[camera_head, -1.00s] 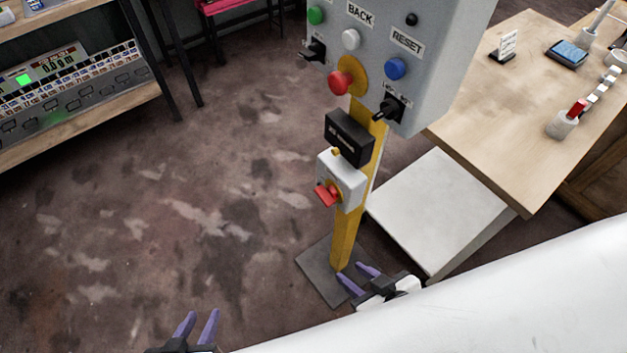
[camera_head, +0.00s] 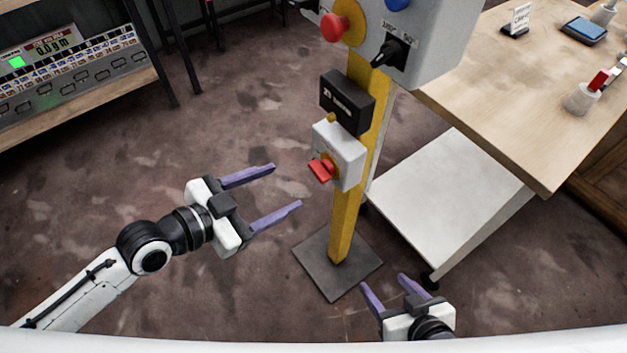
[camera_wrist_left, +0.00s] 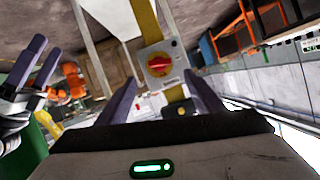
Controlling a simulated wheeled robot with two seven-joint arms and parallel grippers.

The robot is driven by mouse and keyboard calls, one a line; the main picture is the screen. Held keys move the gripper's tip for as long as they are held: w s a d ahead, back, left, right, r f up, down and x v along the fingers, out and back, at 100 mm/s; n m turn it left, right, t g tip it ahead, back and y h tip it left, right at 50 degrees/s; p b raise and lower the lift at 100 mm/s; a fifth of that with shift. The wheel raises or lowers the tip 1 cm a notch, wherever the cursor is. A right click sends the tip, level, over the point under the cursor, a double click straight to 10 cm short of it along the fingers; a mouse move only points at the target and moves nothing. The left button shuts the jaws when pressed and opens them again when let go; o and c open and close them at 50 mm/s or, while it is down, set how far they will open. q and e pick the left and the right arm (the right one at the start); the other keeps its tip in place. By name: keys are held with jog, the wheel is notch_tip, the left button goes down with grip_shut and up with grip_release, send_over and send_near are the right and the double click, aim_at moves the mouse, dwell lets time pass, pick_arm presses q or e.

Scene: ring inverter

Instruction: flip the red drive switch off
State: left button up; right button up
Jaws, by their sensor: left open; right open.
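The red drive switch (camera_head: 321,170) is a red rotary handle on a yellow plate, on the front of a small grey box (camera_head: 341,150) fixed to a yellow post (camera_head: 347,215). My left gripper (camera_head: 288,187) is open and empty, left of the switch, its fingers pointing toward the post and clear of it. In the left wrist view the red switch (camera_wrist_left: 158,65) shows ahead, between the two fingers (camera_wrist_left: 160,95). My right gripper (camera_head: 387,285) is open and empty, low and to the right of the post's foot.
A black box (camera_head: 347,102) sits just above the switch box. The grey control panel (camera_head: 432,45) with a red button (camera_head: 334,27) is above that. A wooden table (camera_head: 510,95) and a white low platform (camera_head: 450,190) stand to the right. The floor left of the post is clear.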

aim_at(319, 171)
pick_arm(q)
jog(key=x, duration=1)
jog(key=shift+w+d, duration=0.1)
jog(key=shift+d, duration=0.1)
jog(key=shift+c, duration=0.4)
